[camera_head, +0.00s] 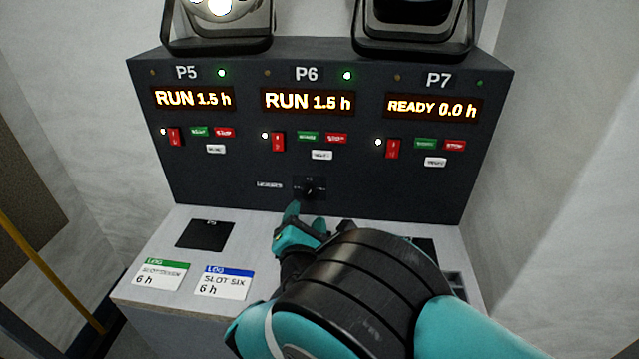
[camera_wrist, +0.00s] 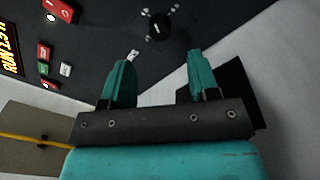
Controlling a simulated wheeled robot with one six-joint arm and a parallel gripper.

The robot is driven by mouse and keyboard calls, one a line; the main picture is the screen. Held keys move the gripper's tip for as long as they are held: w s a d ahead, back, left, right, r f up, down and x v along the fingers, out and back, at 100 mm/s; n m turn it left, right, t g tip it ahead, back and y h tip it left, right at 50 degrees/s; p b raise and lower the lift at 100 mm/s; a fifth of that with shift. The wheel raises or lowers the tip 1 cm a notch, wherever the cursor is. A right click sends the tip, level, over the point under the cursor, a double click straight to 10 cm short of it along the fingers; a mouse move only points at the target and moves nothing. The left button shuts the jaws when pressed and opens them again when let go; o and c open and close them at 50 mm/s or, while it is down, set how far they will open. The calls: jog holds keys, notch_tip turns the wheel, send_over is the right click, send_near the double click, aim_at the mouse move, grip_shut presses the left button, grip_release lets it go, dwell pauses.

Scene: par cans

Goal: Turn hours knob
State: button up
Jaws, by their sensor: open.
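The black knob (camera_head: 309,188) sits low on the dark control panel (camera_head: 235,180), below the P6 section, with a small label (camera_head: 270,185) to its left. In the wrist view the knob (camera_wrist: 158,26) shows a light pointer mark and lies beyond the fingertips. My gripper (camera_head: 305,222) is just below and in front of the knob in the head view. In the wrist view my gripper (camera_wrist: 157,65) has its two teal fingers spread apart, with nothing between them. The fingers are apart from the knob.
Displays read P5 RUN 1.5 h (camera_head: 193,98), P6 RUN 1.5 h (camera_head: 307,102) and P7 READY 0.0 h (camera_head: 432,107). Switches and buttons sit below each. Two log cards (camera_head: 162,275) (camera_head: 222,283) and a black pad (camera_head: 203,235) lie on the ledge. Lamps stand on top.

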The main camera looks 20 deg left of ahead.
aim_at(308, 195)
jog(key=x, duration=0.6)
jog(key=shift+w, duration=0.15)
jog(key=shift+c, duration=0.5)
jog(key=c, duration=0.8)
